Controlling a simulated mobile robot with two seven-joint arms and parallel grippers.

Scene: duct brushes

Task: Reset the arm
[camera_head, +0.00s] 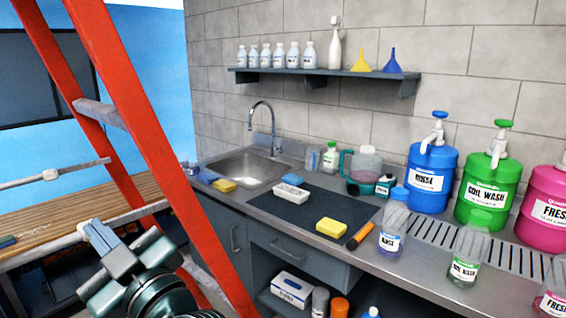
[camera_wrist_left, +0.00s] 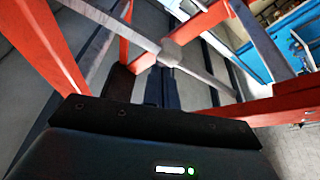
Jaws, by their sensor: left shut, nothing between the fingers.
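My left arm comes in at the bottom left of the head view, and its gripper (camera_head: 97,238) is beside the orange ladder (camera_head: 128,98). The gripper is shut and empty. In the left wrist view the dark fingers (camera_wrist_left: 146,84) point toward the ladder's rails (camera_wrist_left: 45,42) and grey rungs (camera_wrist_left: 190,22). I cannot tell whether the gripper touches the ladder. My right arm and gripper are not in view.
Blue (camera_head: 432,177), green (camera_head: 488,190) and pink (camera_head: 545,208) jugs stand right. A wooden bench (camera_head: 60,212) is left, behind the ladder.

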